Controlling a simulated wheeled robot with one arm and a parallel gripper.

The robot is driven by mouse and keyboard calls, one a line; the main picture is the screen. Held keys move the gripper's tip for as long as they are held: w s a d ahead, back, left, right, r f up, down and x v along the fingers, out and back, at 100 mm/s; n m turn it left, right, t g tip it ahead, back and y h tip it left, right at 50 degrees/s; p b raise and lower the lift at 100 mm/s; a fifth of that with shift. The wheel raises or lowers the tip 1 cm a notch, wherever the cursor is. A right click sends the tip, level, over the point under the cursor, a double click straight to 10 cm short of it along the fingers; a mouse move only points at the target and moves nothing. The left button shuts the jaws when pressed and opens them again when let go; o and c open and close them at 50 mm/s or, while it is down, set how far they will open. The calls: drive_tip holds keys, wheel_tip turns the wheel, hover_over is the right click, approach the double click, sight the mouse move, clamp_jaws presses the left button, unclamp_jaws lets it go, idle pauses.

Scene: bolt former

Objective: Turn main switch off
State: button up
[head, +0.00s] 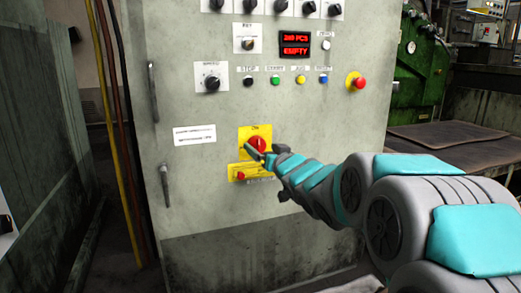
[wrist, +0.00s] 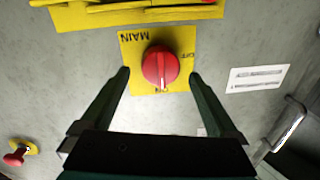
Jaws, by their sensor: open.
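The main switch is a round red knob (head: 256,145) on a yellow plate (head: 247,131), low on the front of the grey cabinet. In the wrist view the knob (wrist: 160,65) sits upside down on its plate, under the word MAIN, with OFF printed to its right. Its white mark points toward the bottom of the picture, by lettering that is partly hidden and looks like ON. My gripper (wrist: 158,75) is open, its two fingers on either side of the knob with gaps visible. In the head view my gripper (head: 262,155) partly covers the knob.
A second yellow piece with a red part (head: 240,175) lies just below the switch plate. Above are a row of buttons, a display (head: 295,44) and a red emergency stop (head: 357,82). Door handles (head: 153,92) stick out at the cabinet's left edge.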

drive_tip(key=shift+x, duration=1.05)
drive_tip(key=shift+f, duration=0.1)
drive_tip(key=shift+c, duration=0.2)
drive_tip(key=c, duration=1.3)
